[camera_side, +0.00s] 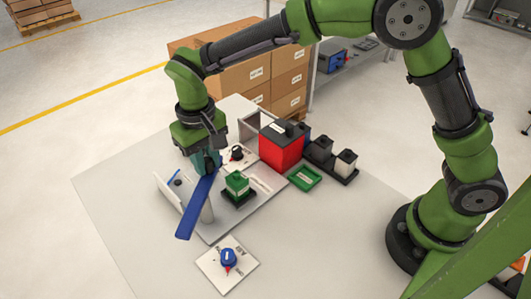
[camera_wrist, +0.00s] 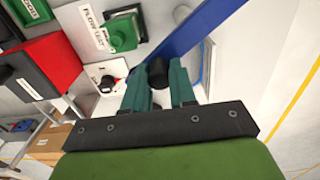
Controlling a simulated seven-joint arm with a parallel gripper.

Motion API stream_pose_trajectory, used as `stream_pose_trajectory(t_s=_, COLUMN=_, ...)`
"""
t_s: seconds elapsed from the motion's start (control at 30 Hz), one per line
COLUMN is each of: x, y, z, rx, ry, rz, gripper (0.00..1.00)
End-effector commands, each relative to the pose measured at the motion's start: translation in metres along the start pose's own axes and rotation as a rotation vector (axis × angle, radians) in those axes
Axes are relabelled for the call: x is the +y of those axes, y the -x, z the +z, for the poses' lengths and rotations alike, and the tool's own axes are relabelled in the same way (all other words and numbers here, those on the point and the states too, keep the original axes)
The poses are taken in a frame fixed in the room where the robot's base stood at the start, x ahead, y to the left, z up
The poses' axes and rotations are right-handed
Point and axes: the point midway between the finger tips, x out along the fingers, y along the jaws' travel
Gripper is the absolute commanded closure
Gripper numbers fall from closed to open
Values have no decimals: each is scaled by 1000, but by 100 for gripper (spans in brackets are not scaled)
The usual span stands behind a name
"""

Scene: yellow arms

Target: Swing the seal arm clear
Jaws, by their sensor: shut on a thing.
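The seal arm is a long flat blue bar (camera_side: 193,212). In the side view it slants from beneath my gripper down to the lower left, across the edge of a pale stand. In the wrist view the blue bar (camera_wrist: 208,28) runs to the upper right from a black knob (camera_wrist: 157,72) at its near end. My gripper (camera_side: 206,165) points down over this end, and its teal fingers (camera_wrist: 158,88) are shut on the black knob. The side view hides the knob behind the fingers. The bar's pivot cannot be made out.
A green block (camera_side: 237,184) on a black base stands right of the bar. Behind are a dial plate (camera_side: 238,155), a red box (camera_side: 280,150) with a black top, a green tray (camera_side: 305,178) and a black rack (camera_side: 341,174). A blue-knob plate (camera_side: 228,262) lies in front.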

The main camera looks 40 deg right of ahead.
Motion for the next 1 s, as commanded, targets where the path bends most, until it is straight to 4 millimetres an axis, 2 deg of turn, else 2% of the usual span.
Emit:
stream_pose_trajectory(t_s=0.03, x=-8, y=0, z=2, rx=-6, ry=7, rz=-9, gripper=86)
stream_pose_trajectory(t_s=0.1, x=-10, y=0, z=0, rx=-7, ry=8, rz=-9, gripper=86)
stream_pose_trajectory(t_s=1.0, x=-19, y=-2, z=-10, rx=-9, ry=5, rz=-6, gripper=85)
